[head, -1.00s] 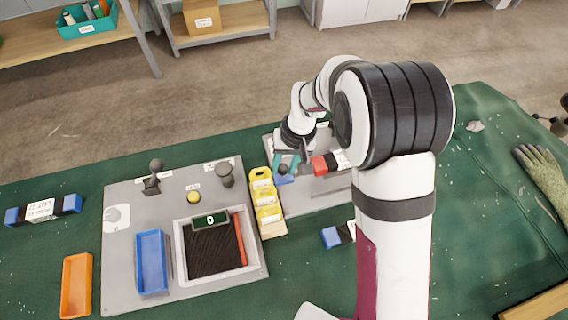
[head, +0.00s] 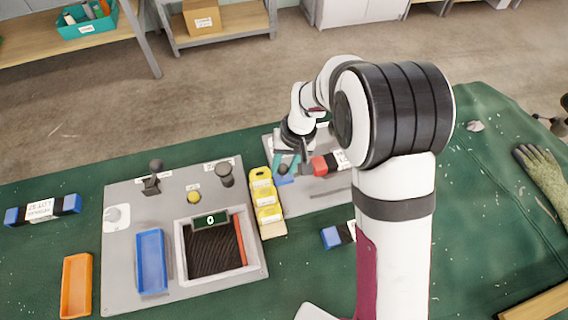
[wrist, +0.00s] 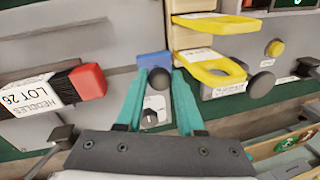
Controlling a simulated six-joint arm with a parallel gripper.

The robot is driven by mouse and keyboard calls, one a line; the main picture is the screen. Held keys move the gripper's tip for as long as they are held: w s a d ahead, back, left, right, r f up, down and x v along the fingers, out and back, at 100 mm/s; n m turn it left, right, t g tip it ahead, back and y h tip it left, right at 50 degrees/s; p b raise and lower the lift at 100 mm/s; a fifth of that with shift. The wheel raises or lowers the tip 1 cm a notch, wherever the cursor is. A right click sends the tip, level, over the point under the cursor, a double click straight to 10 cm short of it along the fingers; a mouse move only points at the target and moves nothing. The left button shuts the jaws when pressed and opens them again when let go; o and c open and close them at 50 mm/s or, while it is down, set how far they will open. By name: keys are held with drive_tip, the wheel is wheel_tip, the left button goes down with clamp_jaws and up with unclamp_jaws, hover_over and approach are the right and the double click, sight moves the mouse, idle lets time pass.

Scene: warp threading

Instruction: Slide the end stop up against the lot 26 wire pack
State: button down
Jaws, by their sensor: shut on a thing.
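The end stop is a blue block (wrist: 152,64) with a dark round knob (wrist: 159,80) on it. In the head view the blue block (head: 284,180) shows just below my gripper (head: 287,164). My gripper (wrist: 158,78) has its two teal fingers closed on the knob. The lot 26 pack (wrist: 50,92) lies left of the stop in the wrist view, with a white label, a black band and a red end facing the stop. A clear gap separates the red end from the blue block. In the head view the pack (head: 328,163) is right of the stop, partly hidden by my arm.
A yellow rack (head: 265,202) stands close beside the stop on the side away from the pack. A grey board left of it carries a blue tray (head: 151,262), a dark framed bin (head: 215,250) and knobs. Another pack (head: 43,210) and an orange tray (head: 76,286) lie at far left.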

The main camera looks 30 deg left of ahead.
drive_tip(key=shift+w+d, duration=1.05)
drive_tip(key=c, duration=0.5)
unclamp_jaws()
drive_tip(key=shift+c, duration=0.2)
wheel_tip(320, 180, up, 16)
drive_tip(key=w+d, duration=0.1)
drive_tip(key=d, duration=0.1)
drive_tip(key=shift+w+d+f, duration=0.25)
drive_tip(key=shift+w, duration=0.05)
